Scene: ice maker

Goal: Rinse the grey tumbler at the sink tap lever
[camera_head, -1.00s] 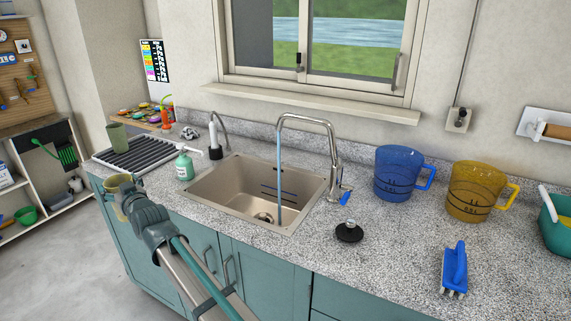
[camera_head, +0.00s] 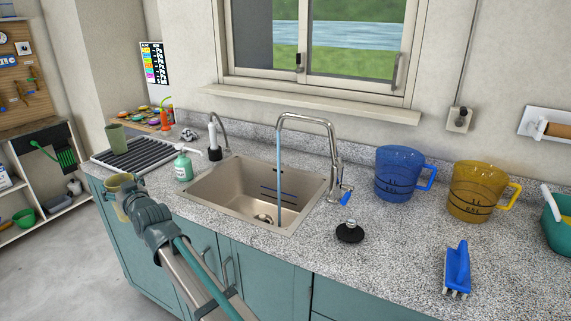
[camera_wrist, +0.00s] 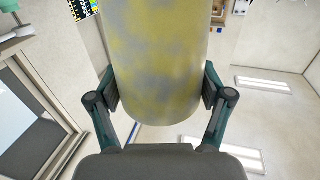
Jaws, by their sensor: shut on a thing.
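My gripper (camera_wrist: 160,98) is shut on a grey tumbler (camera_wrist: 160,60) with yellow blotches, one finger on each side. In the head view the tumbler (camera_head: 117,184) is at the counter's front edge, left of the sink, and partly hidden by my gripper (camera_head: 126,199). The sink (camera_head: 205,186) is to its right. The tap (camera_head: 308,119) arches over the sink and a blue water stream (camera_head: 279,180) falls into the basin. The blue tap lever (camera_head: 346,198) is at the right of the tap base.
A soap bottle (camera_head: 184,167) is at the sink's left. A black plug (camera_head: 349,233), blue jug (camera_head: 397,175), yellow jug (camera_head: 473,192) and blue brush (camera_head: 457,266) are to the right.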

